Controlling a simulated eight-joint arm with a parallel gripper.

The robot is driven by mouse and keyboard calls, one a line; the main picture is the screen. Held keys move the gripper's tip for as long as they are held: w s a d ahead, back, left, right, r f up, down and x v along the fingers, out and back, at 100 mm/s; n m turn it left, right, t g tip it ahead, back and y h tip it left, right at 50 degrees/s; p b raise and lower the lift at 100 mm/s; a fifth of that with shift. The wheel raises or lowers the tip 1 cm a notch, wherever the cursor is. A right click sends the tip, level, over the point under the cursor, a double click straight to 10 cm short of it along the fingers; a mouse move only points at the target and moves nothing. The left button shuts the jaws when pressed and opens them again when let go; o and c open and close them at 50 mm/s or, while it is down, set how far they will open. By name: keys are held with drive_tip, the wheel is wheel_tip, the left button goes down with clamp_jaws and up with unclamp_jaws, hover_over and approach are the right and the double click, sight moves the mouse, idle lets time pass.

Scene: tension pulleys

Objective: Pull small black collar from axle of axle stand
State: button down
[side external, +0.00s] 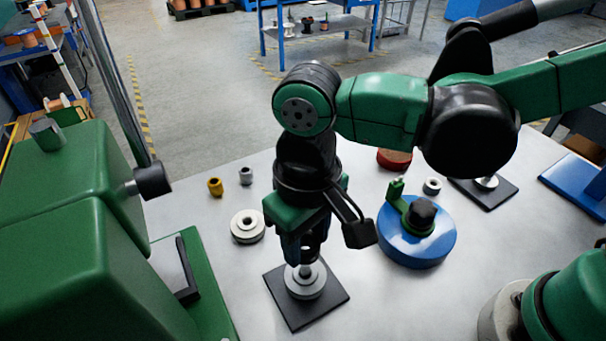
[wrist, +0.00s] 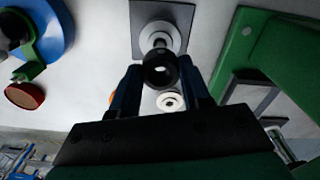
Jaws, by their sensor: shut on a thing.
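My gripper (side external: 306,248) points down over the axle stand. Its two fingers (wrist: 160,88) are shut on the small black collar (wrist: 160,70), which also shows dark between them in the side view (side external: 311,244). The axle stand has a black square base (side external: 321,311) with a pale grey pulley (side external: 305,284) on it. In the wrist view the base (wrist: 143,12) and pale pulley (wrist: 158,30) lie beyond the collar. A short piece of axle (wrist: 159,43) shows between pulley and collar. I cannot tell whether the axle end is still inside the collar.
Left of the stand are a loose pale pulley (side external: 247,226), a brass collar (side external: 215,187) and a grey collar (side external: 245,176). A blue round base (side external: 412,250) with a green bracket stands right. A green machine (side external: 70,250) fills the left. A second stand (side external: 487,192) is farther back.

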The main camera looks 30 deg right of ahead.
drive_tip(key=shift+r, duration=0.25)
drive_tip(key=shift+r, duration=2.05)
